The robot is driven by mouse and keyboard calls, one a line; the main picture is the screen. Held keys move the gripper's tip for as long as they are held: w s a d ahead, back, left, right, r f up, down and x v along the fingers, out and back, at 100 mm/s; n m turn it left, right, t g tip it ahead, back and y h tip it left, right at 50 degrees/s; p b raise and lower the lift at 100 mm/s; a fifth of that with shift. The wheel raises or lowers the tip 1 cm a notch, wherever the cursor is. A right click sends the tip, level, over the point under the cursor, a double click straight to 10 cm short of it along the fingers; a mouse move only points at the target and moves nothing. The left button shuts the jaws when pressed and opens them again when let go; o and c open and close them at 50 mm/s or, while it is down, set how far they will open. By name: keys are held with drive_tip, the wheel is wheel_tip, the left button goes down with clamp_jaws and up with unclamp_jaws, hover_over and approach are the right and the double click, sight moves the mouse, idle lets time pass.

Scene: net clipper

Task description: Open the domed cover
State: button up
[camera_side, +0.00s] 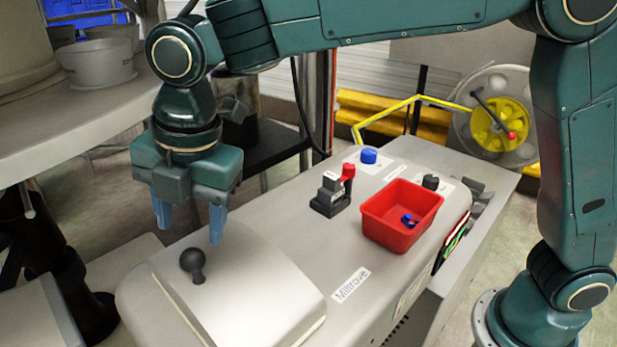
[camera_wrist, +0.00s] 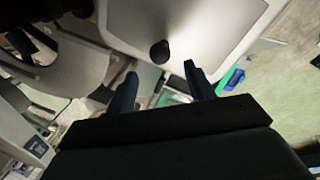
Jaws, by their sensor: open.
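The domed cover (camera_side: 245,295) is a pale grey raised lid at the near left end of the machine, and it appears closed. A dark round knob (camera_side: 193,262) stands on its left part. My gripper (camera_side: 189,232) is open and empty, with blue fingers pointing down above the knob and apart from it in the side view. In the wrist view the knob (camera_wrist: 159,52) shows beyond and between the two fingers (camera_wrist: 160,72), against the light cover (camera_wrist: 215,30).
On the machine top (camera_side: 300,220) stand a dark block with a red knob (camera_side: 333,190), a blue button (camera_side: 369,156), a black knob (camera_side: 430,183) and a red bin (camera_side: 402,215) holding a small blue item. A shelf with pots (camera_side: 98,62) is close at the left.

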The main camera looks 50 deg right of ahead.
wheel_tip(320, 180, up, 7)
drive_tip(key=s, duration=0.1)
drive_tip(key=s+d+r+m+t, duration=0.1)
drive_tip(key=s+d+m, duration=0.1)
drive_tip(key=d+m, duration=0.5)
drive_tip(key=s+d+r+m+t, duration=0.1)
drive_tip(key=s+d+m, duration=0.1)
drive_tip(key=d, duration=0.8)
drive_tip(key=s+d+f+m+t, duration=0.1)
drive_tip(key=s+d+f+m, duration=0.3)
drive_tip(key=s+d+m, duration=0.4)
drive_tip(key=s+d+f+m+h, duration=0.1)
drive_tip(key=s+d+f+m, duration=0.3)
drive_tip(key=s+d+m, duration=0.3)
drive_tip(key=shift+s+d+f+m+t, duration=0.15)
drive_tip(key=shift+s+d+m+t, duration=0.2)
drive_tip(key=shift+m+t, duration=0.05)
idle(0.5)
